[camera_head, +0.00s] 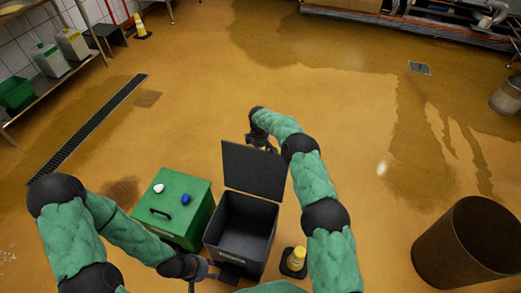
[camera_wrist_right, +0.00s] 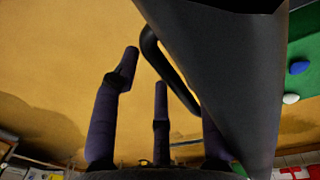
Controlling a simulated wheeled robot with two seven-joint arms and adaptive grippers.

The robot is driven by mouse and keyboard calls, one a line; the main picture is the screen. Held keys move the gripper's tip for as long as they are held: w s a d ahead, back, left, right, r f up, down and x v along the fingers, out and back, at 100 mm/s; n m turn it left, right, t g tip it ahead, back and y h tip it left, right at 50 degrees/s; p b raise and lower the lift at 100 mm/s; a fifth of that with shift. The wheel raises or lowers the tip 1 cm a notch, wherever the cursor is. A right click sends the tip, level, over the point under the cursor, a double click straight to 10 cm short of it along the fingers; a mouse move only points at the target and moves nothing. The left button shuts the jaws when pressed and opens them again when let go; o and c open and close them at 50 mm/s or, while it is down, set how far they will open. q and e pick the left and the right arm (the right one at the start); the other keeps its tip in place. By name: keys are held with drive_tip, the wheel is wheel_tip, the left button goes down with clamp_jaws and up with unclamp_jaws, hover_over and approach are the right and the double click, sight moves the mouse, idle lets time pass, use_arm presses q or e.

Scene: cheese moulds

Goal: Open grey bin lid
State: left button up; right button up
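The grey bin (camera_head: 240,228) stands at the bottom middle of the head view, with its dark inside showing. Its lid (camera_head: 253,170) stands upright at the back edge, so the bin is open. In the right wrist view the lid (camera_wrist_right: 232,70) fills the upper right, with its curved dark handle (camera_wrist_right: 172,72) beside the fingers. My right gripper (camera_head: 258,140) is behind the lid's top edge; its fingers (camera_wrist_right: 145,85) are spread open, near the handle, and one is partly hidden by the lid. My left gripper (camera_head: 201,280) is low at the bin's front left corner; its fingers are too small to judge.
A green bin (camera_head: 170,228) with a shut lid stands just left, a white and a blue item on top. A small yellow-topped object (camera_head: 297,259) stands right of the grey bin. A brown barrel (camera_head: 470,245) is at far right. The floor behind is clear.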

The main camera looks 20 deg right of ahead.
wheel_tip(320, 180, up, 12)
drive_tip(key=shift+s+a, duration=0.25)
drive_tip(key=shift+s, duration=0.05)
idle(0.3)
idle(0.5)
